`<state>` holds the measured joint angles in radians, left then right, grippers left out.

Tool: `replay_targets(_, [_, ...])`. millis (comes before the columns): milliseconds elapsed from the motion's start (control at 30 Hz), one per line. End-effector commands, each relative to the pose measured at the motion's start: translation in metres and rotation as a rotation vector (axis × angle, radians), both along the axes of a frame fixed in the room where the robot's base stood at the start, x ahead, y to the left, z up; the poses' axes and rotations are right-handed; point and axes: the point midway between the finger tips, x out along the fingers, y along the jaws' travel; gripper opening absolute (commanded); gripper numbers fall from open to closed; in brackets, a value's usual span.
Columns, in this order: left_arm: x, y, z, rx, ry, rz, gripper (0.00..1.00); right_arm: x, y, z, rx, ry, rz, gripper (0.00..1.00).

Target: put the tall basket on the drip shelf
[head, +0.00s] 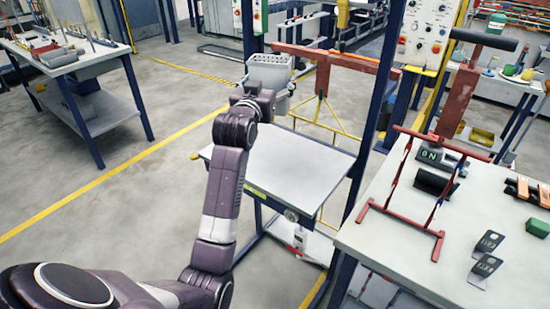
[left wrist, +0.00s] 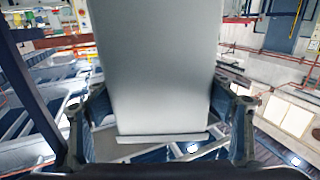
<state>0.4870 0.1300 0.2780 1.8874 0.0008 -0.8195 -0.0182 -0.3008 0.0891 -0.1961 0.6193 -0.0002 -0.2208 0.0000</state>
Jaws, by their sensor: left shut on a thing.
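The tall basket (head: 269,72) is light grey, open-topped and roughly upright. My left gripper (head: 262,104) is shut on it and holds it raised, near the far edge of a pale flat shelf (head: 290,165), which looks like the drip shelf. The gripper and wrist hide the basket's lower part in the head view. In the left wrist view the basket (left wrist: 155,70) is a plain grey wall between the two fingers of the gripper (left wrist: 160,118). The shelf's top looks bare. My right gripper is not in view.
A red crossbar (head: 335,62) on a yellow stand is just right of the basket. A blue post (head: 378,100) rises beside the shelf. A right-hand table (head: 400,235) carries a red frame (head: 440,190). Another workbench (head: 85,58) stands left; floor between is clear.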

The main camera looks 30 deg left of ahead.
Motion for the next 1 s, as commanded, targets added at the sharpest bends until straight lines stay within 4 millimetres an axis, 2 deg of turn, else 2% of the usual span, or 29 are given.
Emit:
replay_targets(67, [0.002,0.006,0.005,0.001,-0.002,0.006,0.46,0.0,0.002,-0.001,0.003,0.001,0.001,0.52])
replay_targets(167, [0.003,0.007,-0.006,-0.001,0.004,0.008,0.46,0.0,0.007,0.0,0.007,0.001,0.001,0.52])
replay_targets(400, [0.003,0.007,-0.069,-0.001,0.006,0.008,0.46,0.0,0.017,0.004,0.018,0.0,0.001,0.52])
replay_targets(600, [0.002,0.007,-0.119,-0.001,0.004,0.008,0.46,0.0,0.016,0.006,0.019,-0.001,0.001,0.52])
replay_targets(700, [0.002,0.007,-0.136,0.001,0.001,0.008,0.46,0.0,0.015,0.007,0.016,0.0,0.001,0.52])
replay_targets(867, [0.003,0.007,-0.149,0.002,-0.002,0.008,0.46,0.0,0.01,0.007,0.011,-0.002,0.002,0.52])
replay_targets(1000, [0.002,0.007,-0.169,0.001,0.001,0.008,0.46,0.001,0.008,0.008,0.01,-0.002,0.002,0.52])
